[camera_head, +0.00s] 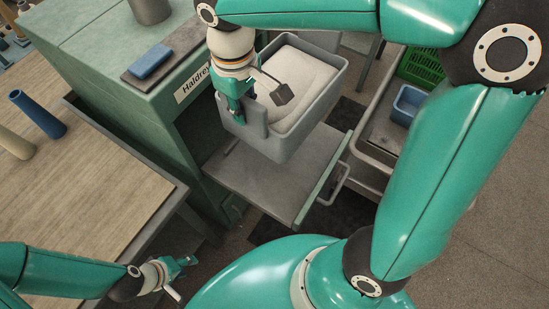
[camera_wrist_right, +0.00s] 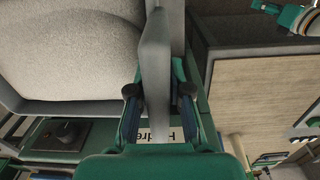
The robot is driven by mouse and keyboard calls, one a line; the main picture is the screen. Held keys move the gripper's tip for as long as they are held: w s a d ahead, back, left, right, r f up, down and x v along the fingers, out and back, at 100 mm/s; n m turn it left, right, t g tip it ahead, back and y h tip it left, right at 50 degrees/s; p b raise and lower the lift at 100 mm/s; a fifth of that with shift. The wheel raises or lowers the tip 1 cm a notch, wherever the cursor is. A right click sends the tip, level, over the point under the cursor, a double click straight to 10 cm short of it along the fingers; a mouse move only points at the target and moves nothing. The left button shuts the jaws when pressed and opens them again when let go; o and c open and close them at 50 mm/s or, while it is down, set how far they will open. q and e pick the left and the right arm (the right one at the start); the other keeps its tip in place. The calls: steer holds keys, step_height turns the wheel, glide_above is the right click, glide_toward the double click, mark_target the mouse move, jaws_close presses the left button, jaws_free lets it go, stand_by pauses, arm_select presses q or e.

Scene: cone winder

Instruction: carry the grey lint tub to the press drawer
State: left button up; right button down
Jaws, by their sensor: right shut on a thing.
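The grey lint tub (camera_head: 289,151), full of pale lint (camera_head: 300,80), is above the open press drawer (camera_head: 265,185), roughly level. A gap to the drawer floor seems to show, but its height is hard to tell. The drawer juts from the green press (camera_head: 130,95); its visible floor is bare. My right gripper (camera_head: 240,112) is shut on the tub's near left wall. In the right wrist view the tub wall (camera_wrist_right: 157,70) stands between both fingers, with lint on its left. My left gripper (camera_head: 180,276) is empty at lower left, fingers apart.
A wooden-topped table (camera_head: 85,150) with a blue cone (camera_head: 38,114) and a beige cone (camera_head: 14,143) stands left. A blue block (camera_head: 150,61) lies on the press top. A cart (camera_head: 375,150) with a green crate (camera_head: 422,68) and blue bin (camera_head: 407,104) stands right of the drawer.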

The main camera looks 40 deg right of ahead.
arm_select(q)
step_height(320, 180, down, 3)
steer(key=shift+f+b, duration=0.1)
steer(key=shift+b, duration=0.95)
arm_select(e)
step_height(320, 180, down, 18)
steer(key=s+a, duration=0.1)
steer(key=a, duration=0.1)
steer(key=shift+s+n, duration=0.15)
steer(key=shift+n, duration=0.25)
steer(key=shift+a+f, duration=0.1)
steer(key=shift+f, duration=0.05)
steer(key=c, duration=1.5)
jaws_free()
steer(key=shift+f, duration=0.1)
steer(key=shift+c, duration=0.2)
steer(key=o, duration=0.4)
arm_select(q)
steer(key=shift+f, duration=0.1)
arm_select(e)
steer(key=shift+o, duration=0.2)
steer(key=shift+r, duration=0.2)
